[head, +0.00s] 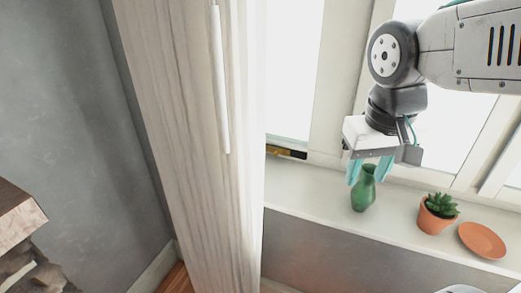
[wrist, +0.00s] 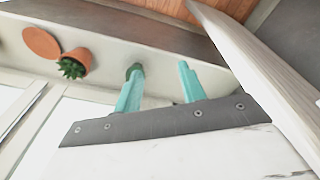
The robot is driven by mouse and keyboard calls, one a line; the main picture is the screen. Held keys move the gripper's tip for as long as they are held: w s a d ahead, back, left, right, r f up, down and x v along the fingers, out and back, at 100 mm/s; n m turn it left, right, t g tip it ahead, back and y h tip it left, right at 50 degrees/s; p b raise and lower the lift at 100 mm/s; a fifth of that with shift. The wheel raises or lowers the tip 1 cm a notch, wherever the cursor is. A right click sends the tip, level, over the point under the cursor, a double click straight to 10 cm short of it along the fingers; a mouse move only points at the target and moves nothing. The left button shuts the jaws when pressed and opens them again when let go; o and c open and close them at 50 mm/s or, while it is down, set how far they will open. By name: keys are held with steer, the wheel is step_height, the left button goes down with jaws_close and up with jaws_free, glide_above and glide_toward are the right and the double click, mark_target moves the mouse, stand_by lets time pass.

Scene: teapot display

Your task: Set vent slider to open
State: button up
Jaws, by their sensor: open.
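A dark strip with a brass-coloured part (head: 287,152) sits low on the window frame, just right of the tall pale cabinet in the head view. It may be the vent slider; its left end is cut off by the cabinet and its setting cannot be told. My gripper (head: 370,172) is to the right of it, apart from it, with its teal fingers pointing down near a green vase (head: 364,190). The fingers are spread with nothing visible held. The wrist view shows my gripper (wrist: 158,88) open too; the strip is not seen there.
The vase stands on the sill (head: 310,200), very close to my fingers; its top shows behind one finger in the wrist view (wrist: 135,70). A potted succulent (head: 436,220) and a terracotta saucer (head: 482,240) are farther right. The tall cabinet (head: 185,120) bounds the sill's left.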

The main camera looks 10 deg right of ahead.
steer(key=w+m+h, duration=0.1)
steer(key=w+m, duration=0.1)
steer(key=w, duration=1.3)
steer(key=m+t+h, duration=0.1)
steer(key=m+t, duration=0.1)
steer(key=m, duration=0.2)
glide_toward(275, 153)
steer(key=x, duration=0.8)
steer(key=shift+w+f, duration=0.15)
steer(key=shift+f, duration=0.1)
jaws_close()
